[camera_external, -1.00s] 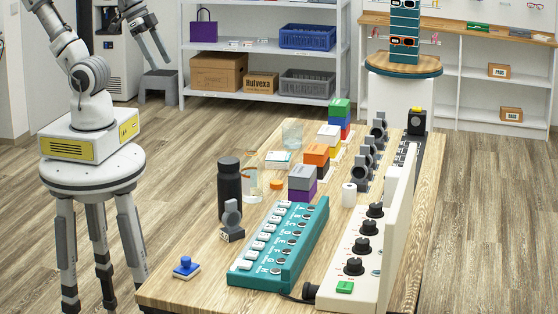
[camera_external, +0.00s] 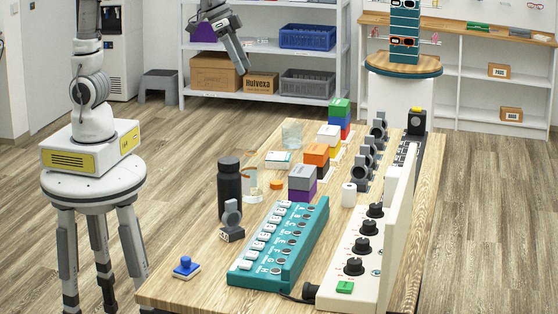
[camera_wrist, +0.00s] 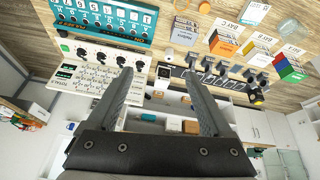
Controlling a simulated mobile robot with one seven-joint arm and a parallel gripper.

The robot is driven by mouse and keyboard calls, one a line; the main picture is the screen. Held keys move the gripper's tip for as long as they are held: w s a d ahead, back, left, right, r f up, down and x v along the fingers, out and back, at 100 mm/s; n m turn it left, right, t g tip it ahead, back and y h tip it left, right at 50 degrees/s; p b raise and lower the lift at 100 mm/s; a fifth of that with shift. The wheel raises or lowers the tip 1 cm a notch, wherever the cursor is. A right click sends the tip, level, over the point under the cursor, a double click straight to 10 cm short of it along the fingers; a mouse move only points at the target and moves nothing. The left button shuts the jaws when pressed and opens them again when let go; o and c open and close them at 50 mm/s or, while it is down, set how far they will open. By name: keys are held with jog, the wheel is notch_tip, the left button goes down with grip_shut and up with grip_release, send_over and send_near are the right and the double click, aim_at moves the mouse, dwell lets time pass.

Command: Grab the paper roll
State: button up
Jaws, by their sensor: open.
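The paper roll (camera_external: 348,195) is a small white upright cylinder on the wooden table, right of the grey-and-purple block stack and left of the tall cream panel. In the wrist view the paper roll (camera_wrist: 169,54) shows as a small white shape beyond the fingertips. My gripper (camera_external: 242,68) is high in the air at the back left of the table in the external view, well apart from the roll. In the wrist view my gripper (camera_wrist: 159,72) has its two dark fingers spread, with nothing held between them.
A teal lettered panel (camera_external: 280,245) and a cream panel with black knobs (camera_external: 361,240) stand near the roll. Colored block stacks (camera_external: 302,180), grey holders (camera_external: 370,155), a black bottle (camera_external: 230,188) and a glass (camera_external: 252,185) share the table. The front left holds a blue-knobbed piece (camera_external: 186,267).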

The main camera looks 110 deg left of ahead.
jog(key=w+a+f+b, duration=0.25)
jog(key=w+f, duration=0.55)
jog(key=w, duration=0.4)
jog(key=n+y+b, duration=0.1)
send_near(347, 186)
jog(key=shift+g, duration=0.4)
jog(key=x, duration=0.3)
jog(key=w+b+x, duration=0.1)
jog(key=x, duration=0.2)
jog(key=shift+w+f, duration=0.1)
jog(key=shift+s+b+x, duration=0.1)
jog(key=shift+b+x, duration=0.25)
jog(key=shift+x, duration=1)
jog(key=shift+s+b+x, duration=0.15)
jog(key=shift+b+x, duration=0.15)
jog(key=shift+x, duration=1.1)
jog(key=shift+a, duration=0.15)
grip_shut()
